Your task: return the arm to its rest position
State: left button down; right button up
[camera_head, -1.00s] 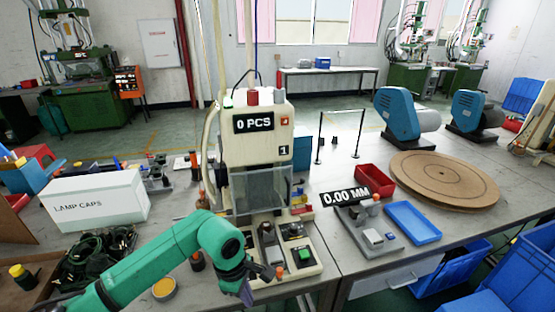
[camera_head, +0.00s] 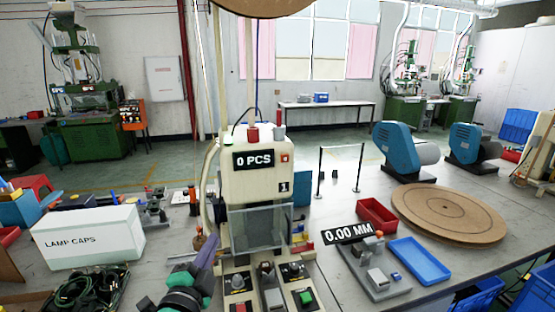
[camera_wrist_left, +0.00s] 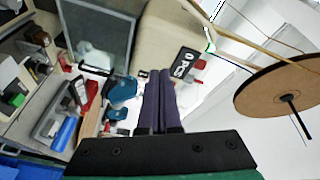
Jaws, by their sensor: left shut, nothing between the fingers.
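My left gripper (camera_head: 207,254) is at the bottom of the head view, just left of the cream press (camera_head: 262,165). Its purple fingers point upward and the green arm comes in from the bottom edge. In the left wrist view the two fingers (camera_wrist_left: 161,76) lie side by side, shut, with nothing between them. Most of my left arm is outside the head view. My right gripper is not in view.
A white "LAMP CAPS" box (camera_head: 88,238) stands left of the arm, with dark cables (camera_head: 88,290) in front. A blue tray (camera_head: 420,260), red bin (camera_head: 377,214) and brown turntable (camera_head: 448,207) are on the right. A brown disc (camera_head: 255,7) shows overhead.

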pick_arm(q)
jog(key=s+a+f+n+g+y, duration=0.2)
jog(key=s+a+f+n+g, duration=0.2)
jog(key=f, duration=0.4)
jog(key=s+a+f+n+g+y, duration=0.1)
jog(key=s+a+f+n+g, duration=0.35)
jog(key=f, duration=0.35)
jog(key=s+f+n+g+h, duration=0.1)
jog(key=s+f+n+g, duration=0.3)
jog(key=s+f+g, duration=0.55)
jog(key=s+f+t, duration=0.1)
jog(key=s+f, duration=0.2)
jog(key=f, duration=0.9)
jog(key=s+f+t, duration=0.1)
jog(key=s+f, duration=0.3)
jog(key=f, duration=0.8)
jog(key=s+a+f+g, duration=0.1)
jog(key=s+a+f, duration=0.2)
jog(key=s+f, duration=1)
jog(key=shift+s, duration=1.15)
jog(key=shift+m, duration=0.25)
